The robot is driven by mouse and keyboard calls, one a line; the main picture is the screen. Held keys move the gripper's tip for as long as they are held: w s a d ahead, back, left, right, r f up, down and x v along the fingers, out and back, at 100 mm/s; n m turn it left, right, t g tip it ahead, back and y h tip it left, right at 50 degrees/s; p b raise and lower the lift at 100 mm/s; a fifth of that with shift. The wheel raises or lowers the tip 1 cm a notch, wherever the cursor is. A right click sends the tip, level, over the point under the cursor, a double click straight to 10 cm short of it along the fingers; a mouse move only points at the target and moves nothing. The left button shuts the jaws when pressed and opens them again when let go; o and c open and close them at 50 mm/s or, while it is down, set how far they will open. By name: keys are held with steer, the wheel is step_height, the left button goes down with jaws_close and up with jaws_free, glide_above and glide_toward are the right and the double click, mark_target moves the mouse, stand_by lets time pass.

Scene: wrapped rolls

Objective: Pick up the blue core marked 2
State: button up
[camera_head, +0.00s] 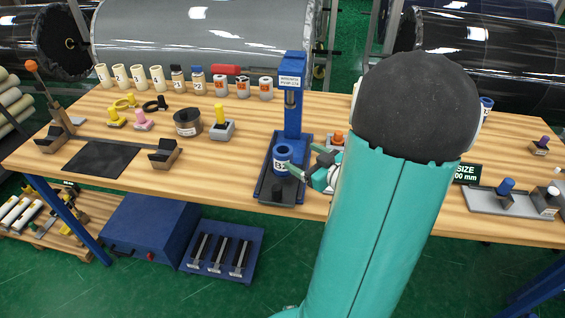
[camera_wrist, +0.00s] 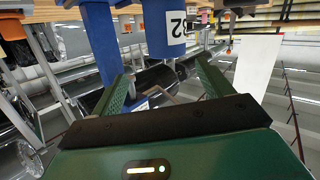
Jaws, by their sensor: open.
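The blue core (camera_head: 283,157), with a white label reading B2, stands upright on the dark blue base of the press. It also shows at the top of the wrist view (camera_wrist: 158,30), beyond my fingers, with its label partly cut off. My gripper (camera_head: 304,161) is open, just to the right of the core in the head view. In the wrist view the two green fingers (camera_wrist: 165,84) are spread apart with nothing between them. I cannot tell whether a fingertip touches the core.
The blue press column (camera_head: 293,105) rises directly behind the core. A dark block (camera_head: 278,190) sits at the base's front. Cream and orange-marked rolls (camera_head: 242,87) line the back of the table. Another blue-topped core (camera_head: 486,104) stands right of my arm. The wood between is clear.

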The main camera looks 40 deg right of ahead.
steer(key=s+f+t+y, duration=0.1)
steer(key=s+y, duration=0.1)
steer(key=s, duration=0.2)
glide_toward(278, 148)
steer(key=w, duration=0.3)
steer(key=shift+w+a+f+t, duration=0.25)
steer(key=shift+w+t, duration=0.05)
steer(key=shift+w, duration=0.05)
steer(key=shift+w+f, duration=0.1)
steer(key=shift+w, duration=1.5)
steer(key=shift+w+f, duration=0.15)
steer(key=shift+w, duration=1.4)
steer(key=shift+c, duration=0.5)
steer(key=c, duration=1.1)
